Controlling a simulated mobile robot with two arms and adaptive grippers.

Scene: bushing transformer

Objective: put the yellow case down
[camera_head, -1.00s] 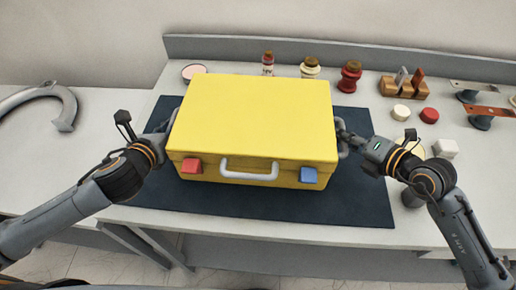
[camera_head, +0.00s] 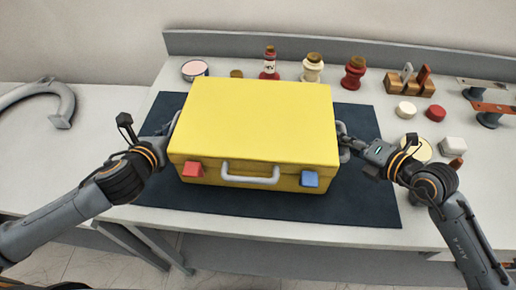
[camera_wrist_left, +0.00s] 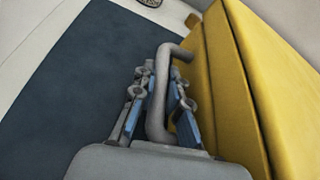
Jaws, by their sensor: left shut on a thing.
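The yellow case (camera_head: 258,120) is level over the dark blue mat (camera_head: 375,195), with a white front handle (camera_head: 250,180), a red latch (camera_head: 193,169) and a blue latch (camera_head: 309,179). I cannot tell whether its underside touches the mat. My left gripper (camera_wrist_left: 158,95) is shut on the grey side handle (camera_wrist_left: 160,70) at the case's left, as the left wrist view shows. My right gripper (camera_head: 347,142) is at the side handle on the case's right. Its fingers are too small and partly hidden to tell their state.
Behind the case stand a round tin (camera_head: 194,70), a red bottle (camera_head: 270,65) and jars (camera_head: 313,68). A wooden rack (camera_head: 408,86), small round pieces and a white block (camera_head: 452,146) are at right. A grey curved part (camera_head: 62,105) lies at left.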

